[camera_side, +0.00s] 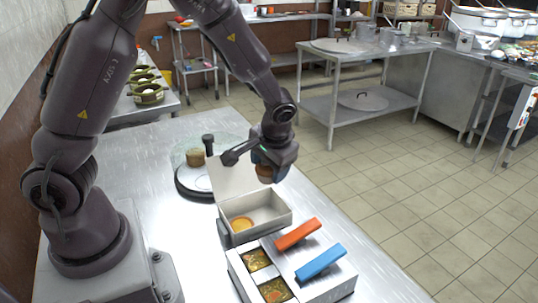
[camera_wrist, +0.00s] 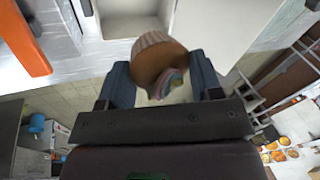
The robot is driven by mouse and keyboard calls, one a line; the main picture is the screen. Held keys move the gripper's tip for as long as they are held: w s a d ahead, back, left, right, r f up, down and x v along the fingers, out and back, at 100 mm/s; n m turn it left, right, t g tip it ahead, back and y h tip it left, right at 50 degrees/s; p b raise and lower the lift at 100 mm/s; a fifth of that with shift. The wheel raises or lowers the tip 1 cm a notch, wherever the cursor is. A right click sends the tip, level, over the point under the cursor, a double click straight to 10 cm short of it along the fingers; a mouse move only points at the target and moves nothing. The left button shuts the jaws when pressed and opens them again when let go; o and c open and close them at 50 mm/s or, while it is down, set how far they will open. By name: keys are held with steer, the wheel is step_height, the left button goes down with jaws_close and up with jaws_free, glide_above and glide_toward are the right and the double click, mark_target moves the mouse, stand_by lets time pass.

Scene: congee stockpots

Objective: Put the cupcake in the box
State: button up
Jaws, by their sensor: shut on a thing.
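My gripper (camera_side: 268,168) is shut on the cupcake (camera_wrist: 160,58), which has a pale ribbed wrapper, a brown body and swirled pastel frosting. In the wrist view it lies tilted between my two fingers. In the side view the cupcake (camera_side: 263,173) is mostly hidden by the fingers. The box (camera_side: 276,215) is open, pale inside, with its lid (camera_side: 232,172) raised at the back left. A round orange-yellow thing lies in the box. My gripper and the cupcake are above the box's far side. The box also shows at the top of the wrist view (camera_wrist: 134,27).
A round dark-rimmed stand (camera_side: 188,193) under a clear dome, with a brown item (camera_side: 195,157), is behind the box. A metal food container with an orange handle (camera_side: 298,233) and a blue handle (camera_side: 321,262) stands close in front. The table's right edge is near.

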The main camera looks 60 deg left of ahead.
step_height(320, 180, down, 7)
steer(key=shift+f, duration=0.2)
stand_by(0.5)
steer(key=shift+f, duration=0.2)
stand_by(0.5)
steer(key=o, duration=1)
steer(key=shift+c, duration=1.4)
steer(key=shift+r, duration=0.15)
steer(key=shift+v, duration=2.4)
steer(key=shift+s, duration=0.1)
